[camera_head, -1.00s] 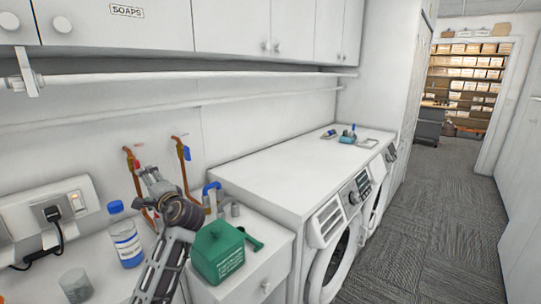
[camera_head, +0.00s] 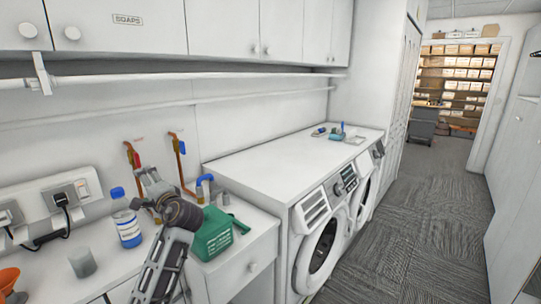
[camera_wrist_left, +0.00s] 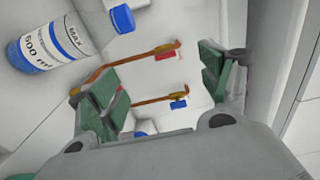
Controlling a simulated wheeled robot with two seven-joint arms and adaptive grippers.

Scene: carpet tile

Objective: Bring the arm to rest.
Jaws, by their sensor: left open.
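My left arm rises from the bottom of the head view, and its open, empty left gripper (camera_head: 150,178) is at the top, in front of the white wall and the copper pipes. In the left wrist view the two green-padded fingers of the left gripper (camera_wrist_left: 160,90) stand wide apart with nothing between them but pipes and wall behind. My right gripper is not in view.
A blue-capped bottle (camera_head: 127,222) stands left of my arm, a grey cup (camera_head: 82,262) nearer. A green can (camera_head: 212,236) stands just right of my wrist, partly hidden. Washing machines (camera_head: 317,240) are at right. An orange funnel (camera_head: 8,279) is at lower left. The carpeted aisle (camera_head: 420,210) is clear.

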